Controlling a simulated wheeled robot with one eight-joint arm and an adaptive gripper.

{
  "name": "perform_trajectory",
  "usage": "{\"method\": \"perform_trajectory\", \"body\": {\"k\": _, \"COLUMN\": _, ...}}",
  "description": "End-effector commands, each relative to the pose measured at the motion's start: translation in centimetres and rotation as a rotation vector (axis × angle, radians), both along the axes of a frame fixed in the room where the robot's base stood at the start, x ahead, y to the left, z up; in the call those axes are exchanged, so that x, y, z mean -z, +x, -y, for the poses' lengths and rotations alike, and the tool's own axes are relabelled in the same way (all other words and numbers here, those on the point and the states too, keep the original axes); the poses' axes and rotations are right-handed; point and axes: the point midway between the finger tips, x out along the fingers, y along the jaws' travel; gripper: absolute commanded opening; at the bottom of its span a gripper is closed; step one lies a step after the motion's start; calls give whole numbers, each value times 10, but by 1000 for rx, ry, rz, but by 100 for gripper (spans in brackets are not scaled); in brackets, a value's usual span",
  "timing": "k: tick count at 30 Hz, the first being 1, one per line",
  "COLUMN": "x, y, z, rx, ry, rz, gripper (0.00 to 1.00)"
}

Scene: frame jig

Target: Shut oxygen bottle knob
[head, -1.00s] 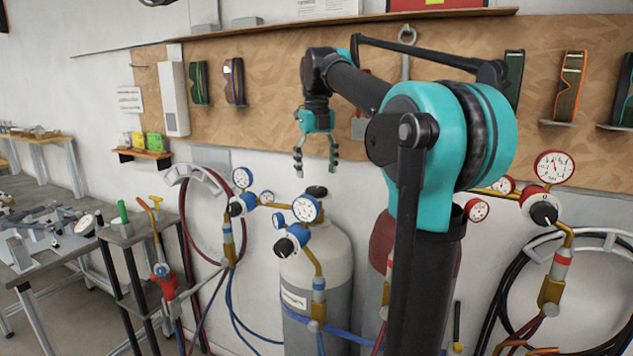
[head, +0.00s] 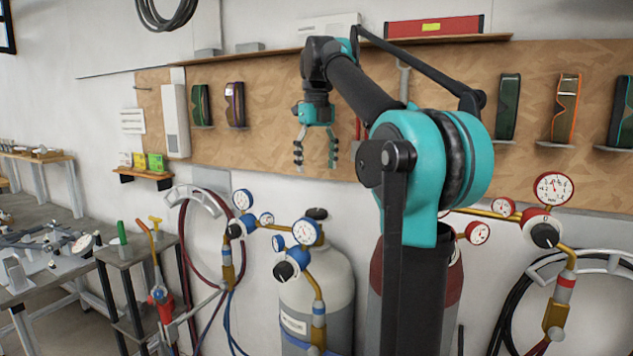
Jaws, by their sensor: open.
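A dark red bottle (head: 376,285) stands to the right, partly behind my arm. More gauges (head: 553,188) and hoses are at the far right. A small stand (head: 133,248) with coloured tools is at the left. Goggles hang on the wooden board (head: 275,120) behind my gripper.

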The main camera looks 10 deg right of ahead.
Motion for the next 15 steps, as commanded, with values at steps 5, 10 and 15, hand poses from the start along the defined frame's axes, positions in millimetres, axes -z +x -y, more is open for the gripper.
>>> {"method": "perform_trajectory", "body": {"k": 5, "x": -5, "y": 1, "z": 0, "rx": -308, "ry": 0, "rz": 0, "gripper": 73}}
{"method": "perform_trajectory", "body": {"k": 10, "x": -12, "y": 1, "z": 0, "rx": -690, "ry": 0, "rz": 0, "gripper": 73}}
{"method": "perform_trajectory", "body": {"k": 15, "x": -18, "y": 1, "z": 0, "rx": -1071, "ry": 0, "rz": 0, "gripper": 73}}
